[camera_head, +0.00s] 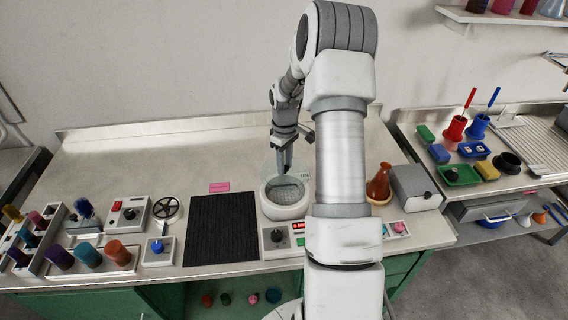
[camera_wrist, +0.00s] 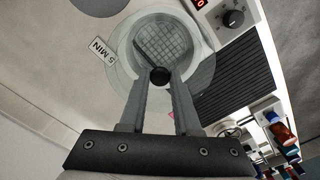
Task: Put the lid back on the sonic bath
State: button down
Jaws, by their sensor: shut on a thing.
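The sonic bath (camera_head: 286,211) is a round white tub with a mesh basket inside, on the steel bench. It also shows in the wrist view (camera_wrist: 197,22), beyond my fingers. The lid (camera_wrist: 123,83) is a clear round disc with a black knob (camera_wrist: 159,76). My gripper (camera_wrist: 160,85) is shut on the knob. The lid overlaps the tub's opening in the wrist view. In the head view my gripper (camera_head: 284,170) is just above the back of the tub, and the clear lid is faint there. I cannot tell whether the lid touches the rim.
A control panel (camera_head: 279,240) with a dial and red display sits in front of the bath. A black ribbed mat (camera_head: 222,229) lies to its left. A brown flask (camera_head: 379,184) and grey box (camera_head: 415,188) stand to the right. The bench behind is clear.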

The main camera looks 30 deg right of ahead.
notch_tip(320, 180, down, 6)
jog(key=b, duration=0.4)
jog(key=shift+f, duration=0.2)
jog(key=shift+f+b, duration=0.15)
jog(key=shift+b, duration=0.25)
dwell(2.0)
dwell(0.4)
jog(key=shift+c, duration=0.3)
grip_release()
jog(key=shift+r+p, duration=2.2)
jog(key=shift+r, duration=1.35)
